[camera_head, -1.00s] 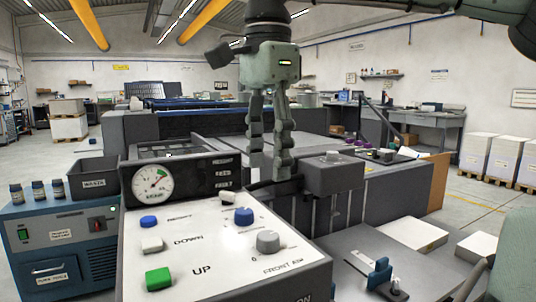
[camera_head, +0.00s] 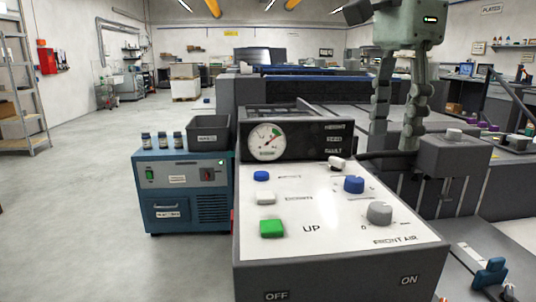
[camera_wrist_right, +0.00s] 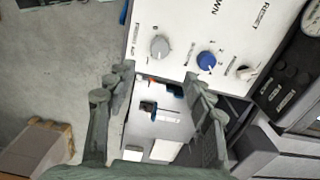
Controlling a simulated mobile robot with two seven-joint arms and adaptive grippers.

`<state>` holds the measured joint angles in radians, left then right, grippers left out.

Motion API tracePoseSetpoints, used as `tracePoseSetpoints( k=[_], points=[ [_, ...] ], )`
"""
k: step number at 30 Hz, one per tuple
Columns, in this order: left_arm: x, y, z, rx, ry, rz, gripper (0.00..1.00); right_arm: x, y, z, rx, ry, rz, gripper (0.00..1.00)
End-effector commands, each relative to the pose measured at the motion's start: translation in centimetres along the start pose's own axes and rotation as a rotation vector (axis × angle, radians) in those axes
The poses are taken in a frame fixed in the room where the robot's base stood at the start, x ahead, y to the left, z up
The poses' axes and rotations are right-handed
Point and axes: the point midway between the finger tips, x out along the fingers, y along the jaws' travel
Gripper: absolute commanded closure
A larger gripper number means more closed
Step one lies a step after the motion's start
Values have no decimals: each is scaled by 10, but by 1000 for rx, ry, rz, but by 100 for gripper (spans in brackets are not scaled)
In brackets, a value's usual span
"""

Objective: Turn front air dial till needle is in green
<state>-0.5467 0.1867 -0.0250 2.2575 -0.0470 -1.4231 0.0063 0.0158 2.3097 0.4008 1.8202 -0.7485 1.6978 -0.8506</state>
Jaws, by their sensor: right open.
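The front air dial (camera_head: 380,213) is a grey knob at the right of the white slanted panel (camera_head: 330,245), above the "FRONT AIR" label. The round gauge (camera_head: 266,142) stands behind the panel; its green arc is at upper right. The needle seems to point up and right, too small to tell if it lies in the green. My right gripper (camera_head: 395,145) hangs open and empty, fingers down, beyond the dial. In the right wrist view the dial (camera_wrist_right: 160,47) shows just past the spread fingertips (camera_wrist_right: 157,76), apart from them. My left gripper is out of view.
A blue knob (camera_head: 354,185), a white switch (camera_head: 338,163) and several buttons, including the green UP button (camera_head: 272,229), share the panel. A grey block (camera_head: 440,155) stands behind it. A blue cabinet (camera_head: 185,192) with bottles and a bin (camera_head: 208,134) is at left. Floor (camera_head: 90,225) is clear farther left.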

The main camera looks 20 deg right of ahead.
Motion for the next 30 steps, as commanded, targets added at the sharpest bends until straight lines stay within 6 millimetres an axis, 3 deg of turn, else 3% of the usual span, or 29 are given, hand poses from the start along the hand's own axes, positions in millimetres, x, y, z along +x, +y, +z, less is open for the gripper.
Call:
tracePoseSetpoints(
  k=[12,16,30],
  points=[
    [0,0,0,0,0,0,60,0,0,0,6,0,0,47],
    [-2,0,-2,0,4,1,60,3,0,0,118,0,2,47],
    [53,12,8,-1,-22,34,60,35,0,0,1316,4,3,47]
  ],
)
